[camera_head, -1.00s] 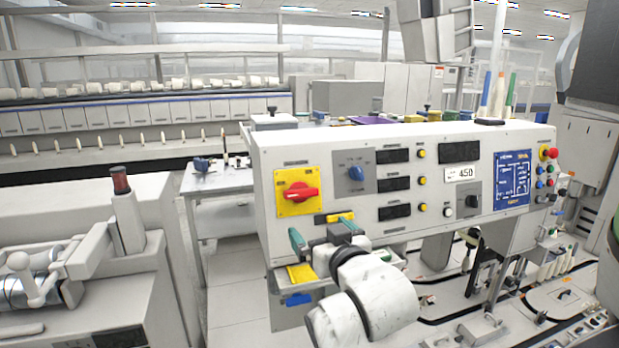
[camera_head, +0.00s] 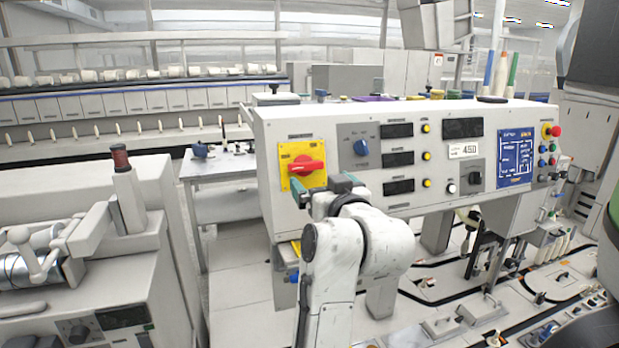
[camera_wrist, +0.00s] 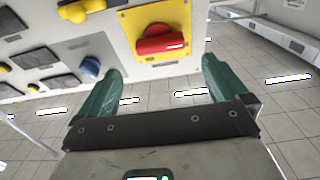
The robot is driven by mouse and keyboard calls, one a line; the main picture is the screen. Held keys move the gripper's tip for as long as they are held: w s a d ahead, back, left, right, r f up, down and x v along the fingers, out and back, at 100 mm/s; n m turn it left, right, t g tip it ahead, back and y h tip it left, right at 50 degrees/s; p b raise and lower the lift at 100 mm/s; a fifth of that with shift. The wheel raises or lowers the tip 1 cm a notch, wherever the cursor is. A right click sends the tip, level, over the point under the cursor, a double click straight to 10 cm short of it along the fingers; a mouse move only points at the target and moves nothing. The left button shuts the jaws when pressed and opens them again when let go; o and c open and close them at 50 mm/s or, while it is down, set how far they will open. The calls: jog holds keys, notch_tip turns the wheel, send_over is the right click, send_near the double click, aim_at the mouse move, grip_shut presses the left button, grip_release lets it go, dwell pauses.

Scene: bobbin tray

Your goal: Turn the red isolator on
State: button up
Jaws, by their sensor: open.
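The red isolator (camera_head: 309,168) is a red rotary handle on a yellow square plate (camera_head: 288,151) at the left end of the white control panel's front. Its handle lies roughly level in the head view. In the wrist view, the red handle (camera_wrist: 163,44) shows at the top middle, beyond the fingertips. My gripper (camera_head: 322,184) is open and empty, with green fingers just below and in front of the handle. In the wrist view, my gripper (camera_wrist: 160,66) has its fingers wide apart, and I see no contact with the handle.
A blue rotary knob (camera_head: 361,147) on a grey plate sits right of the isolator. Dark displays and yellow buttons (camera_head: 427,156) follow, then a red emergency button (camera_head: 556,131) at the far right. A grey side table (camera_head: 215,168) stands behind left.

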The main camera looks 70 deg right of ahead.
aim_at(308, 168)
jog(key=p+x, duration=0.2)
jog(key=x, duration=0.5)
jog(key=shift+r, duration=0.1)
jog(key=shift+w+d+p, duration=0.35)
jog(key=shift+w+d, duration=0.05)
jog(key=shift+d, duration=0.05)
jog(key=shift+c, duration=0.4)
jog(key=c, duration=0.8)
